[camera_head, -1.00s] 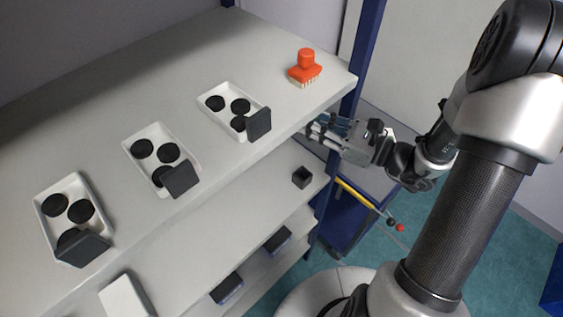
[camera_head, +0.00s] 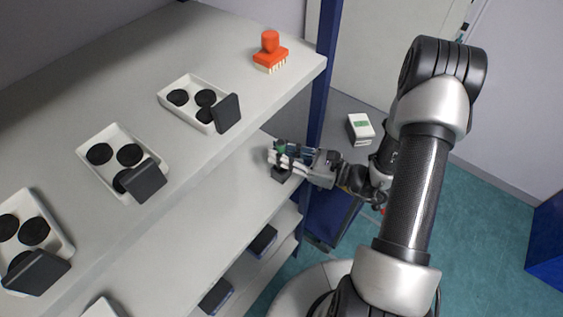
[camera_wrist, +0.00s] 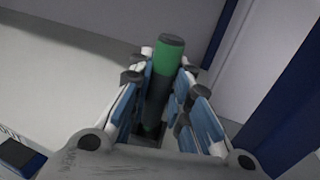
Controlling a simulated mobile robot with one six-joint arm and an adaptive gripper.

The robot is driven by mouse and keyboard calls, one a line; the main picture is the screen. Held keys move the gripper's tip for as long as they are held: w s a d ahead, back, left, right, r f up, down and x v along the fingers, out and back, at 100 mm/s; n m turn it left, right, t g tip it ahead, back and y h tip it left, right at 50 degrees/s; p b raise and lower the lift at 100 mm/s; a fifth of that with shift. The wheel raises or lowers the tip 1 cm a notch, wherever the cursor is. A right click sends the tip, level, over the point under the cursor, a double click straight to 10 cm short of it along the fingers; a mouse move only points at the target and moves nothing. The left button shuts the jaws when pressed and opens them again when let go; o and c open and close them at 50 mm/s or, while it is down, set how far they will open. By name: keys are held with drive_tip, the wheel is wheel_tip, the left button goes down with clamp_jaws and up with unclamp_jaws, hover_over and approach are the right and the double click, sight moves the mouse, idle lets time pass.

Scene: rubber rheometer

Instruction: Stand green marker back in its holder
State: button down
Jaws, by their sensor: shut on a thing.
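The marker, with a green upper part and a dark lower part, shows between my fingers in the wrist view (camera_wrist: 167,62). Only a bit of its green shows in the head view (camera_head: 281,145). My gripper (camera_head: 280,157) is shut on the marker and holds it roughly upright. The small dark square holder (camera_head: 281,173) stands on the second shelf, directly below my fingertips. In the wrist view a dark patch lies at the marker's lower end. Whether the marker's lower end is inside the holder or just above it, I cannot tell.
A blue shelf post (camera_head: 322,85) stands close behind my gripper. A white-and-green box (camera_head: 360,128) lies to the right.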

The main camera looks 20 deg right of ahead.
drive_tip(key=shift+f+b, duration=0.4)
drive_tip(key=shift+f, duration=1.35)
drive_tip(key=shift+f, duration=0.2)
drive_tip(key=c, duration=1.5)
unclamp_jaws()
drive_tip(key=shift+r, duration=0.1)
